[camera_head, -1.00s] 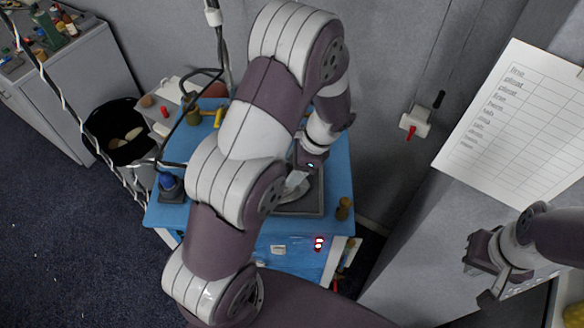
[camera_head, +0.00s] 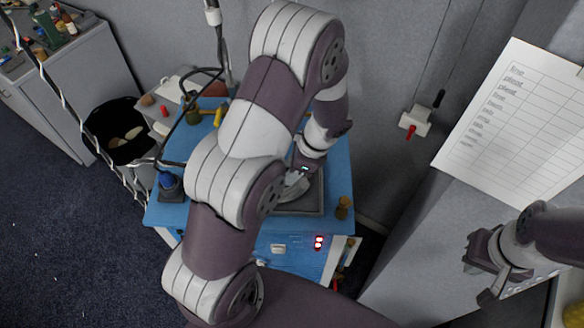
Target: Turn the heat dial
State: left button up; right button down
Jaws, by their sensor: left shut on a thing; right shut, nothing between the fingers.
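A blue cabinet (camera_head: 335,165) stands in the middle, with a grey square plate (camera_head: 314,203) on its top. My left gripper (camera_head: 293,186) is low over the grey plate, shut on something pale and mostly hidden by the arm. I cannot make out the heat dial with certainty. My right gripper (camera_head: 487,296) is shut and empty at the lower right, well apart from the cabinet.
Small brown pieces (camera_head: 343,208) stand at the cabinet's right edge. A dark blue-topped item (camera_head: 168,185) is at its left. A black bin (camera_head: 118,135) and cables are further left. A wall switch (camera_head: 414,121) and a paper chart (camera_head: 515,125) are on the right.

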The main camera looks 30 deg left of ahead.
pick_arm(q)
jog(key=m+t+b, duration=0.1)
jog(key=m+t, duration=0.1)
jog(key=m, duration=0.3)
jog(key=shift+s, duration=0.15)
jog(key=shift+s+m+t+b, duration=0.15)
jog(key=shift+m+t+b, duration=0.75)
jog(key=shift+m, duration=1.3)
jog(key=o, duration=1)
jog(key=shift+o, duration=0.2)
jog(key=shift+s, duration=0.1)
